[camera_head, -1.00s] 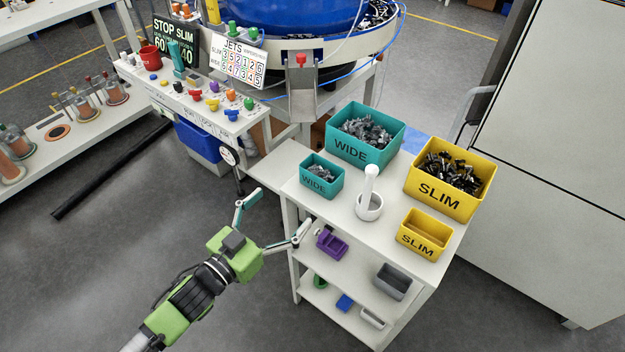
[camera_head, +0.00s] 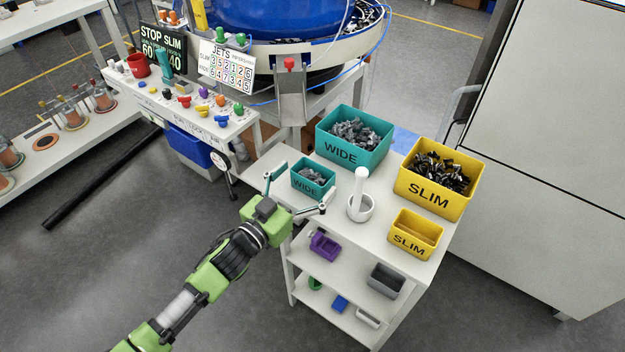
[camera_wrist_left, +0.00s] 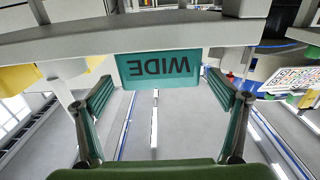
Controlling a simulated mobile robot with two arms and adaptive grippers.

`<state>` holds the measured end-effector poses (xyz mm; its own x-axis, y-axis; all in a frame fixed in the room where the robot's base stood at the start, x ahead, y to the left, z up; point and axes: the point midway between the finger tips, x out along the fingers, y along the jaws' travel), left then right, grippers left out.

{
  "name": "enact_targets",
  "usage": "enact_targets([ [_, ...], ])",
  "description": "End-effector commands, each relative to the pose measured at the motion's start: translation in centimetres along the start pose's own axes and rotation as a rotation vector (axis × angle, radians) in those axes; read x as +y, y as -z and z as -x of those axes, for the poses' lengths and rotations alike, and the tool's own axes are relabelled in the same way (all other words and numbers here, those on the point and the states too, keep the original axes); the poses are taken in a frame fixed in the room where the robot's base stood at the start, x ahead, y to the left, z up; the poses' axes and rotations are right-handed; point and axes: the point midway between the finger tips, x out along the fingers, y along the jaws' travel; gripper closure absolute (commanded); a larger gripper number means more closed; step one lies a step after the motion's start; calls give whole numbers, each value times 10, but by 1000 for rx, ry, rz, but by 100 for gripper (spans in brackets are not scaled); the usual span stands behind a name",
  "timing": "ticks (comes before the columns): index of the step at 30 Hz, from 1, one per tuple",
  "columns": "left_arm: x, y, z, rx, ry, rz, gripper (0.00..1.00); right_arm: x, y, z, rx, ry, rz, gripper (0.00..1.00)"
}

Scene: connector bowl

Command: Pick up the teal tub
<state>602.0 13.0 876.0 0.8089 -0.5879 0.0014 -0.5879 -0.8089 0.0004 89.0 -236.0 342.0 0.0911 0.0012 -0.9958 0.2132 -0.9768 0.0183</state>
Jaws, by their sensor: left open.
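The small teal tub (camera_head: 313,178), marked WIDE and holding grey parts, stands upright near the left end of the white cart's top. A larger teal tub (camera_head: 340,150), also marked WIDE, stands behind it. My left gripper (camera_head: 306,180) is open and empty at the small tub's front, with one finger towards each side of it. In the left wrist view, a teal WIDE face (camera_wrist_left: 160,68) shows upside down in the gap between the spread fingers (camera_wrist_left: 160,84). I cannot tell whether the fingers touch it. My right gripper is not in view.
A white mortar with pestle (camera_head: 360,207) stands right of the small tub. Yellow SLIM tubs, one large (camera_head: 427,192) and one small (camera_head: 413,238), stand farther right. The cart's lower shelves hold a purple bin (camera_head: 324,246) and a grey bin (camera_head: 386,279).

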Motion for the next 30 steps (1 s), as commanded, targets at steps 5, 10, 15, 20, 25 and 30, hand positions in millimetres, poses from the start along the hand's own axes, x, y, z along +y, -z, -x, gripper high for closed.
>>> enact_targets([
  [5, 0, -1, -23, 0, 0, -1, 11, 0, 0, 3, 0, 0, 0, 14],
  [10, 0, -2, -29, -1, -1, 0, 11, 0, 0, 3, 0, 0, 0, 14],
  [15, 0, -2, -29, -1, 0, 0, 14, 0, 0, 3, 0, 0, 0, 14],
  [20, 0, -2, -29, -1, 0, 0, 53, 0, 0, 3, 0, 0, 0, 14],
  [25, 0, -1, -29, 0, 0, 0, 54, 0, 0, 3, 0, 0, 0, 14],
  [30, 0, 0, -29, 1, 0, -1, 54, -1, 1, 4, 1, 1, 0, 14],
])
